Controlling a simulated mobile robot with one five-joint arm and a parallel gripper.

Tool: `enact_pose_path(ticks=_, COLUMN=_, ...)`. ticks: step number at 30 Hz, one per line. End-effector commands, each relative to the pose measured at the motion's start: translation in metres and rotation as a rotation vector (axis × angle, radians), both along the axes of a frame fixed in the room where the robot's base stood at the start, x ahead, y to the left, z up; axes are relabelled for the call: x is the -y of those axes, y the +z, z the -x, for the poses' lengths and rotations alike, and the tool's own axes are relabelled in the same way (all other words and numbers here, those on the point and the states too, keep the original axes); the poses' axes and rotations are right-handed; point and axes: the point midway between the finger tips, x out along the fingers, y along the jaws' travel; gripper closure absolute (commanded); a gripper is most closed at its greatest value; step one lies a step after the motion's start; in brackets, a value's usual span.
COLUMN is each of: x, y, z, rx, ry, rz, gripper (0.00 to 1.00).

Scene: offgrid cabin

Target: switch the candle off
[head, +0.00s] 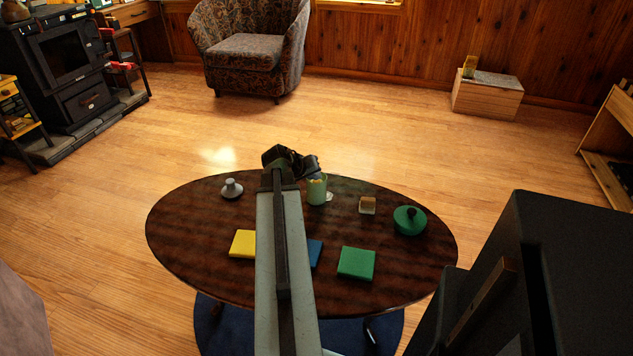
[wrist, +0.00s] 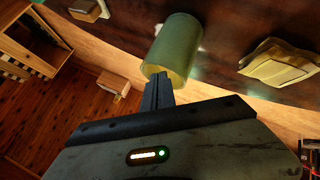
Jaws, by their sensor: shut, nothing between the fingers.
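A pale green cylinder (head: 317,191), which looks like the candle, stands on the far half of the oval dark table (head: 190,262). A yellowish patch shows at its top; I cannot tell whether this is a flame. In the wrist view the cylinder (wrist: 175,45) appears tilted, with its rim close to my fingers. My gripper (wrist: 157,92) is shut and empty, its fingertips overlapping the rim in the picture; I cannot tell whether they touch. In the head view my gripper (head: 300,165) is beside the cylinder's upper left, and my arm hides part of the table.
A grey knobbed object (head: 231,188) stands left of my arm. Yellow (head: 243,244), blue (head: 315,252) and green (head: 356,263) squares lie nearer. Floor beyond the table is clear.

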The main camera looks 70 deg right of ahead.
Motion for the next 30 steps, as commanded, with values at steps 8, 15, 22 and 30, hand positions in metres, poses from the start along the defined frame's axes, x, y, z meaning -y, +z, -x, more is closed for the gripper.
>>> enact_pose_path(ticks=8, x=0.000, y=-0.002, z=0.001, rx=0.000, ry=-0.001, rz=-0.001, gripper=1.00)
enact_pose_path(ticks=15, x=0.000, y=0.006, z=0.000, rx=0.000, ry=-0.001, rz=-0.001, gripper=1.00)
enact_pose_path(ticks=22, x=0.000, y=0.007, z=0.000, rx=0.000, ry=-0.001, rz=-0.001, gripper=1.00)
enact_pose_path(ticks=30, x=0.000, y=0.024, z=0.000, rx=0.000, ry=0.000, rz=0.000, gripper=1.00)
